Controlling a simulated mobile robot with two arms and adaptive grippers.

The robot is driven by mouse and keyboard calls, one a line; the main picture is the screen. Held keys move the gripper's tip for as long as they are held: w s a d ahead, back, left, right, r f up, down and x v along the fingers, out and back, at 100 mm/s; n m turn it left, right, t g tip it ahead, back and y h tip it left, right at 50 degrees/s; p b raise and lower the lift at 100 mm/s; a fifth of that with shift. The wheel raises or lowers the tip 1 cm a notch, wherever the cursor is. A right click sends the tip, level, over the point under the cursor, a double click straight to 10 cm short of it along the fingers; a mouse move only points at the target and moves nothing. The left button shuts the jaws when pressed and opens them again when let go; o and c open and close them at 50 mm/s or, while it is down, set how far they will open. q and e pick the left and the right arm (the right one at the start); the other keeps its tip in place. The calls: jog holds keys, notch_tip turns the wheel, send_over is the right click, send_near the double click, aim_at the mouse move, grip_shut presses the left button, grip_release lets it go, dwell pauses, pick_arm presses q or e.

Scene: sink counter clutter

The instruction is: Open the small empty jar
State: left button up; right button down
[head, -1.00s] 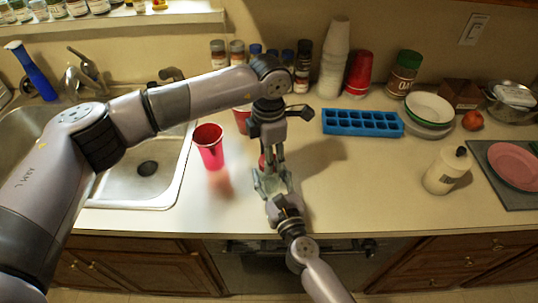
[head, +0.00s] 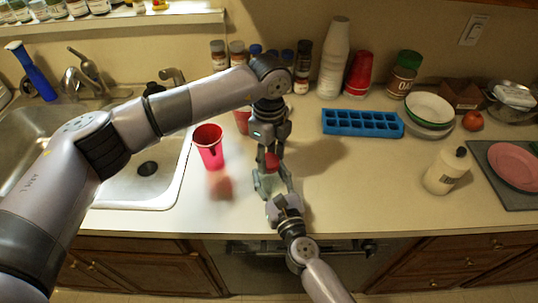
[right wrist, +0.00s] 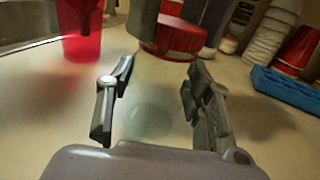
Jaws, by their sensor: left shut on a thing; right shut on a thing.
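The small clear glass jar (head: 264,184) stands near the counter's front edge; it looks empty. Its glass shows faintly in the right wrist view (right wrist: 150,100). My right gripper (head: 279,190) is shut on the jar's body, with a finger on each side (right wrist: 155,105). The jar's red lid (right wrist: 172,38) shows above the glass; it also shows in the head view (head: 272,160). My left gripper (head: 271,152) points down from above and is shut on the lid. I cannot tell whether the lid still sits on the rim.
A red cup (head: 209,148) stands left of the jar near the sink (head: 140,185). Another red cup (head: 243,120) is behind my left arm. A blue ice tray (head: 362,123) and a white bottle (head: 446,171) are to the right. The counter (head: 350,185) between jar and bottle is clear.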

aim_at(269, 160)
pick_arm(q)
jog(key=shift+n, duration=1.1)
jog(key=shift+w+r, duration=0.1)
jog(key=shift+r, duration=0.05)
jog(key=shift+r, duration=0.95)
jog(key=shift+r, duration=2)
pick_arm(e)
jog(key=c, duration=0.7)
grip_release()
